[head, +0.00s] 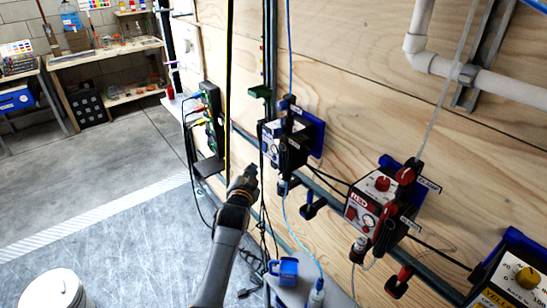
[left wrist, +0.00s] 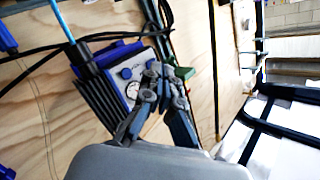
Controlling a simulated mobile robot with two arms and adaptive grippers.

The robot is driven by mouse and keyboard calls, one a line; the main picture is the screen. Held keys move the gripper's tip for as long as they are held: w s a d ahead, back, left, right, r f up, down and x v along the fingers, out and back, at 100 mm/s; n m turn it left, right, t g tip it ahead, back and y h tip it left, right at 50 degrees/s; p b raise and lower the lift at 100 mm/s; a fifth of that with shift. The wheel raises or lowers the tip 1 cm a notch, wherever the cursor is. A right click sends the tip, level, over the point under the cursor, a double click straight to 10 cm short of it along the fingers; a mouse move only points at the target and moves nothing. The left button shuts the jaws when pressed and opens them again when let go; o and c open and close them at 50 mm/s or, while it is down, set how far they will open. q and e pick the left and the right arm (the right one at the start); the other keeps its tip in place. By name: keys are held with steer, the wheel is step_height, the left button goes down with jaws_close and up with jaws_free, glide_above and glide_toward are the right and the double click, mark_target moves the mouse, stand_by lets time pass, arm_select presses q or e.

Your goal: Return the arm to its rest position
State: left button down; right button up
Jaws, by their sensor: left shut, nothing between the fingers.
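My left arm reaches up from the bottom middle of the head view. Its gripper (head: 250,171) is shut and empty. It is in front of the wooden wall, a little below and left of the box with blue parts (head: 285,145). In the left wrist view the shut fingers (left wrist: 160,72) overlap the face of that box (left wrist: 130,84); I cannot tell the exact gap. My right gripper is not in view.
A box with red parts (head: 366,207) and one with a yellow knob (head: 512,284) are mounted farther right. Cables hang near my left arm. A blue item (head: 288,270) and a white bucket (head: 55,290) are low in view. The floor (head: 110,225) at left is mostly clear.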

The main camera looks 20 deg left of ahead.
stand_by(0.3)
arm_select(q)
steer(key=s+d+f+g+h+b, duration=0.1)
steer(key=s+d+f+g, duration=0.1)
steer(key=s+f, duration=0.8)
steer(key=s+d+f+n+g+h, duration=0.1)
steer(key=s+f+g, duration=0.25)
steer(key=f, duration=1.15)
steer(key=s+d+f+g+b, duration=0.1)
steer(key=s+d+f+g, duration=0.1)
steer(key=s+f, duration=0.8)
steer(key=s+f+g, duration=0.2)
steer(key=s+f, duration=0.5)
steer(key=s, duration=0.6)
steer(key=s+a+f+n+g+b, duration=0.1)
steer(key=s+f+g, duration=0.2)
steer(key=s+f, duration=0.5)
steer(key=s+a+f+n+g, duration=0.1)
steer(key=s+f, duration=0.6)
steer(key=s, duration=1.1)
steer(key=shift+s+f+g+h+b, duration=0.2)
steer(key=shift+f+g+h+b, duration=0.15)
steer(key=shift+g, duration=0.5)
